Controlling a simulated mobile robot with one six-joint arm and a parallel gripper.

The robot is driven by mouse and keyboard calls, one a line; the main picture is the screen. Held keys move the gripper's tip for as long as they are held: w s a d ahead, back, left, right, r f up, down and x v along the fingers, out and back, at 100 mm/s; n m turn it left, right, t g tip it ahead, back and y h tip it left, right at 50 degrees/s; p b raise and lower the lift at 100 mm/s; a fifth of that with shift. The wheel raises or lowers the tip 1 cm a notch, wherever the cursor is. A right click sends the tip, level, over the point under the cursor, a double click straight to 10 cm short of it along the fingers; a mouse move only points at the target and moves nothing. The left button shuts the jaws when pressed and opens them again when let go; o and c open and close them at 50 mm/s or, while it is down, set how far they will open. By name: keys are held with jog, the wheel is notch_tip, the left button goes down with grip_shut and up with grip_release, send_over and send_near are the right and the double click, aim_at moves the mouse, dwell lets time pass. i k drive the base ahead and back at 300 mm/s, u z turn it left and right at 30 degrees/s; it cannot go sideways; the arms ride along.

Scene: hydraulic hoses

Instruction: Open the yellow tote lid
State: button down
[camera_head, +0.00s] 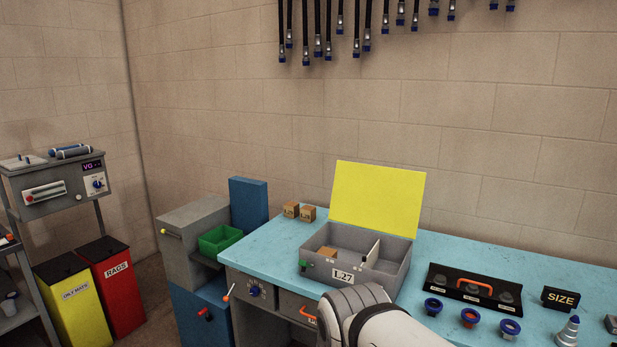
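The yellow lid (377,199) stands raised at the back of a grey tote (398,284) on the blue bench, leaning slightly back. The tote is open. A divider (373,252) splits its inside, and a small brown box (327,254) lies in the left part. A label reading L27 (343,275) and a green knob (303,265) are on its front side. My white and grey arm shows at the bottom centre, in front of the tote. My gripper cannot be seen.
Two small cartons (299,211) stand left of the tote. A green bin (219,240) is at left. Hoses (367,25) hang on the wall above.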

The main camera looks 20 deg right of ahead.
aim_at(380, 199)
jog(key=u, duration=0.05)
jog(key=i, duration=1.7)
jog(key=z, duration=0.75)
jog(key=i, duration=0.35)
jog(key=z, duration=0.35)
